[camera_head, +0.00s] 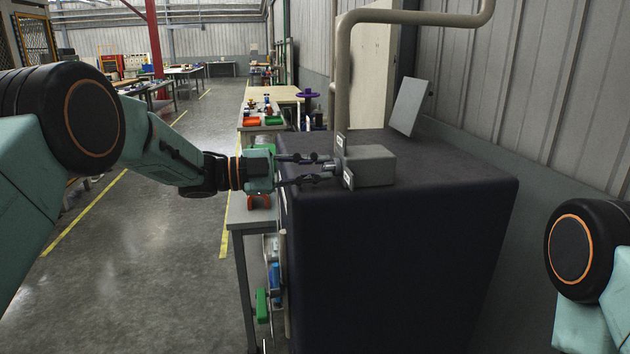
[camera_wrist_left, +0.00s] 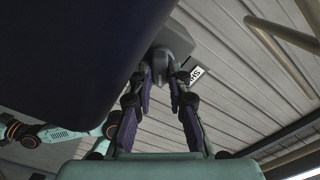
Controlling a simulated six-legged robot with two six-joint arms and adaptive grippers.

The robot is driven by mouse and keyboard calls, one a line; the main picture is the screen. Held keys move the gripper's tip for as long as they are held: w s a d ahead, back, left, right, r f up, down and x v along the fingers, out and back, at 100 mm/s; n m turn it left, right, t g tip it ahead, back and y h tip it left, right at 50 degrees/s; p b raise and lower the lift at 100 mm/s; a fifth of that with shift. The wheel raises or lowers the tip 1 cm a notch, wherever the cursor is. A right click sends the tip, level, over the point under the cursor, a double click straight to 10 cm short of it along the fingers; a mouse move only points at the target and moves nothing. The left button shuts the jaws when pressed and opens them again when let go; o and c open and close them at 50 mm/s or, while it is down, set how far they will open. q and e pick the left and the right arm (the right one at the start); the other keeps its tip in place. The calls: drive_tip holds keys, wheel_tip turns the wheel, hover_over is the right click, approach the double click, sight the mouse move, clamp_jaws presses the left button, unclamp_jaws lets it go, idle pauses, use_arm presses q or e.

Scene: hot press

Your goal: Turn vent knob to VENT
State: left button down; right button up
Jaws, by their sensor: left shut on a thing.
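The vent knob (camera_head: 329,165) is a small dark knob on the left face of a grey box (camera_head: 371,166) on top of the dark press cabinet (camera_head: 430,160). My left gripper (camera_head: 325,169) reaches in from the left, its fingers shut on the knob. In the left wrist view the knob (camera_wrist_left: 160,66) sits between the two fingertips of the left gripper (camera_wrist_left: 160,90), below the grey box (camera_wrist_left: 172,38). A white label with dark letters (camera_wrist_left: 196,74) is beside it; its text is hard to read. My right gripper is out of view; only part of the right arm shows.
A beige pipe (camera_head: 342,80) rises behind the box and bends right. A tilted grey panel (camera_head: 409,106) stands at the cabinet's back. A bench with red and green items (camera_head: 262,122) is beyond the gripper. The floor at left is open.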

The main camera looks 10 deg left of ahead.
use_arm(q)
drive_tip(key=shift+m+b, duration=0.6)
drive_tip(key=shift+m, duration=0.3)
drive_tip(key=c, duration=1.3)
unclamp_jaws()
drive_tip(key=shift+d, duration=0.15)
drive_tip(key=shift+s, duration=0.1)
